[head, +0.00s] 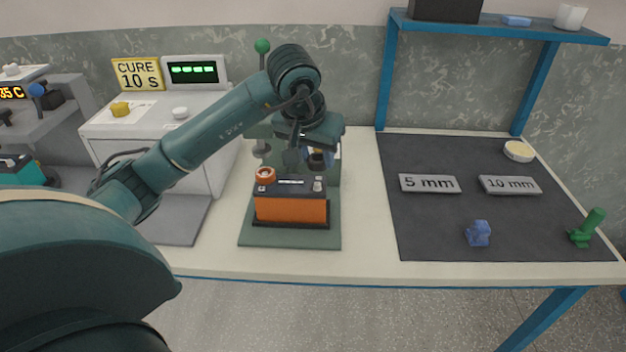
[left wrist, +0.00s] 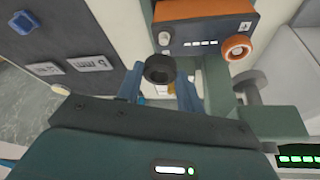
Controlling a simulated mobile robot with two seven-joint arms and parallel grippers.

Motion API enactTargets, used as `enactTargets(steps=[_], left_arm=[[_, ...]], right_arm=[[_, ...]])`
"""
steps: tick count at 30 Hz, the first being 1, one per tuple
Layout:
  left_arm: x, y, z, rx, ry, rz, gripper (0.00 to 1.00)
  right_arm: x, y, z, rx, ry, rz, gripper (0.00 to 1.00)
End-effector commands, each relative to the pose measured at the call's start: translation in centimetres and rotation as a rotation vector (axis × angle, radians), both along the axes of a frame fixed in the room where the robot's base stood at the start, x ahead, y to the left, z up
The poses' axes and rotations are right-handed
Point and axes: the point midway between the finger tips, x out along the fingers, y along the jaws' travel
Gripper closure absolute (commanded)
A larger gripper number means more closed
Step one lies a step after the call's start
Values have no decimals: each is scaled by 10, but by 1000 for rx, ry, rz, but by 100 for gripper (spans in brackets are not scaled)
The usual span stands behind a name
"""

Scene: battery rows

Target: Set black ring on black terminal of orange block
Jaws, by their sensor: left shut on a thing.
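The orange block (head: 291,209) with a dark top sits on a green base plate; it also shows at the top of the left wrist view (left wrist: 206,33). An orange ring (head: 265,175) is around the post at its left end in the head view. A bare pale terminal post (head: 317,185) stands at its right end; it shows in the left wrist view (left wrist: 164,38). My left gripper (left wrist: 158,82) is shut on the black ring (left wrist: 160,68), held between its blue fingers. In the head view the gripper is above and behind the block, apart from the post. My right gripper is not in view.
A green fixture with a green knob (head: 262,46) stands behind the block. A dark mat (head: 460,222) at right holds 5 mm and 10 mm plates, a blue piece (head: 478,233) and a green piece (head: 588,229). A cure station (head: 195,72) stands at back left.

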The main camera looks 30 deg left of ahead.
Motion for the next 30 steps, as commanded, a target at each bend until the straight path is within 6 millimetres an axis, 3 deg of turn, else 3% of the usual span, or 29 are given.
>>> enactTargets(steps=[13, 26, 27, 30], left_arm=[[0, 0, -55, -1, 2, 2, 84], [0, 1, -63, 2, -2, 2, 84], [0, 0, -61, 1, -2, 1, 61], [0, 0, -61, 1, -2, 1, 52]], right_arm=[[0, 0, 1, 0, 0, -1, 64], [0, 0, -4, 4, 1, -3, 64], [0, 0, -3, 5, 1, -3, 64], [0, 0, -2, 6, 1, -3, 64]])
